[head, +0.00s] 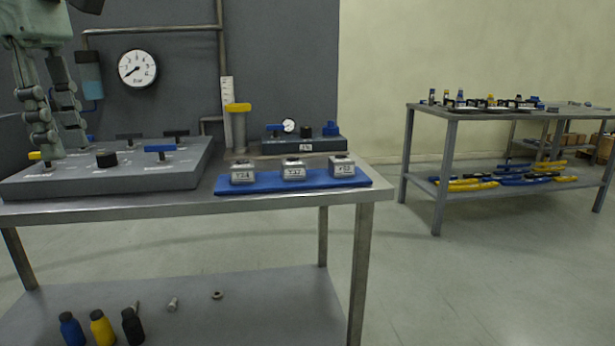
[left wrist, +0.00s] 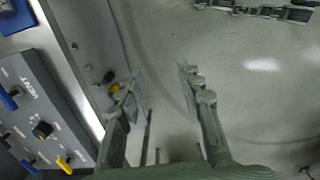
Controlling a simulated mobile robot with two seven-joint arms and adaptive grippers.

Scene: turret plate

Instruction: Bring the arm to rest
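My left gripper (head: 62,150) hangs down at the far left of the head view. In that picture its fingers overlap the grey valve panel (head: 110,183) on the bench. In the left wrist view its two fingers (left wrist: 161,78) stand well apart with nothing between them. That view looks down past the bench edge to the floor, with the valve panel (left wrist: 35,100) off to the left of the fingers. My right gripper is in neither view.
The steel bench (head: 200,205) holds a blue tray (head: 215,188) with three labelled blocks and a yellow-topped post (head: 238,125). Bottles (head: 102,328) stand on its lower shelf. A second table (head: 450,114) stands at the right. Floor between the tables is clear.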

